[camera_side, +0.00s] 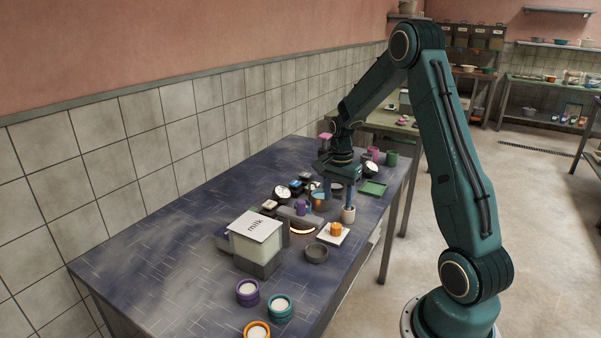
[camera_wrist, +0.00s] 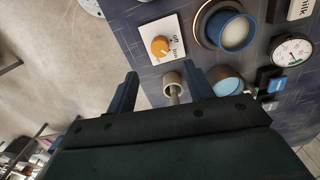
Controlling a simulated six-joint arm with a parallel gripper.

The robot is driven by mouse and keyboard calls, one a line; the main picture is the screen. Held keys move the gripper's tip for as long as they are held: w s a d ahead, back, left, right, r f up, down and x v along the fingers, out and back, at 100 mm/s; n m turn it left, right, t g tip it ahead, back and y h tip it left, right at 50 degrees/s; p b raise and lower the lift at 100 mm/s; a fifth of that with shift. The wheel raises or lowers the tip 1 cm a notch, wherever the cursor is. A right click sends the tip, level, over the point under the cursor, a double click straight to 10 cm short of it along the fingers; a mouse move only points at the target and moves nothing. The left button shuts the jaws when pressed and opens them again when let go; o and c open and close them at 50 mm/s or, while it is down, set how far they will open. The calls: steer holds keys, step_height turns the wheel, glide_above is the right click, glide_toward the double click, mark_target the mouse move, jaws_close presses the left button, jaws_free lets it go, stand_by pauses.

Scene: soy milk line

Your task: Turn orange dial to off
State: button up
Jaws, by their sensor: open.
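The orange dial (camera_side: 336,228) sits on a square white plate (camera_side: 321,237) near the table's front edge. In the wrist view the orange dial (camera_wrist: 160,47) is beyond my fingertips, and its white plate (camera_wrist: 171,27) carries an "off" label and a second label that is hard to read. I cannot tell where the dial points. My gripper (camera_side: 338,196) is open and points down, farther along the table than the dial. In the wrist view my gripper (camera_wrist: 163,80) has a pale cup with a rod in it (camera_wrist: 173,80) between its fingers. I cannot tell whether they touch.
A glowing ring (camera_side: 302,228) and the milk container (camera_side: 256,238) stand near the dial. A dark round dish (camera_side: 317,252) is in front of it. Gauges (camera_wrist: 292,52) and a blue-topped vessel (camera_wrist: 228,84) crowd the right in the wrist view.

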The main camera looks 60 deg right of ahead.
mark_target(336, 225)
step_height(336, 225, down, 10)
steer(key=shift+f, duration=0.15)
stand_by(0.4)
steer(key=c, duration=1)
